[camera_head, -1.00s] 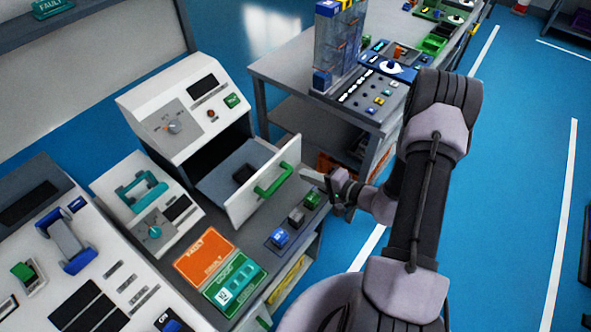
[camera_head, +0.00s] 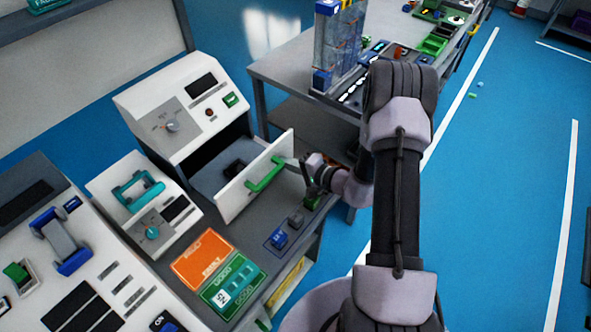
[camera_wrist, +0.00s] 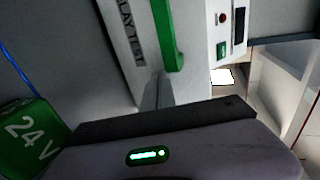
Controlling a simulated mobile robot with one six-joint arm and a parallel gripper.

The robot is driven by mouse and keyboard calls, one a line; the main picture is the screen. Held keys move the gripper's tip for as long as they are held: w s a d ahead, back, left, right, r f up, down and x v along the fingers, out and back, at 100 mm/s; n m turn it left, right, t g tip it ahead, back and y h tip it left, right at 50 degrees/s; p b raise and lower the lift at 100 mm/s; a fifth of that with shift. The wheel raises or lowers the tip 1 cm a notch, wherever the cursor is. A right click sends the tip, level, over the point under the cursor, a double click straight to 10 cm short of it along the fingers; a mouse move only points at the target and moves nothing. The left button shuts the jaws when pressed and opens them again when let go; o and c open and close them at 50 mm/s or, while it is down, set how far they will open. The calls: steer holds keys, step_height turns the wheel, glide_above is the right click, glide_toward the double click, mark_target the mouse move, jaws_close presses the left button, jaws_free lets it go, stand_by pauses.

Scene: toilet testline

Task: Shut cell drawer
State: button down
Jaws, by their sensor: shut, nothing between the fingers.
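The cell drawer (camera_head: 236,195) has a white front and a green handle (camera_head: 266,174). It stands partly out of the white test machine (camera_head: 178,103), with a dark block (camera_head: 235,169) inside. My gripper (camera_head: 295,163) is shut and empty, at the right end of the drawer front, near the handle. In the wrist view, the gripper's grey fingers (camera_wrist: 156,94) point at the white drawer front (camera_wrist: 128,45), just below the green handle (camera_wrist: 167,35). They look to be at or very near the front; exact contact is unclear.
Blue, grey and green blocks (camera_head: 278,239) sit on the bench right of the drawer. Orange and green fault and good trays (camera_head: 203,257) lie in front. Another table (camera_head: 285,70) stands behind. The blue floor to the right is open.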

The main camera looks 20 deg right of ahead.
steer(key=w+a+b, duration=0.1)
steer(key=w+a, duration=0.1)
steer(key=w, duration=0.2)
steer(key=w+a+b, duration=0.2)
steer(key=w+a, duration=0.1)
steer(key=w, duration=0.2)
steer(key=w+a+b, duration=0.1)
steer(key=w+a, duration=0.1)
steer(key=w, duration=0.2)
steer(key=shift+w+a+f+b, duration=0.1)
steer(key=shift+w+a+b, duration=0.05)
steer(key=shift+a+b, duration=0.25)
steer(key=shift+w+a, duration=0.2)
steer(key=shift+w, duration=0.1)
steer(key=shift+w+r, duration=0.1)
steer(key=shift+r, duration=0.2)
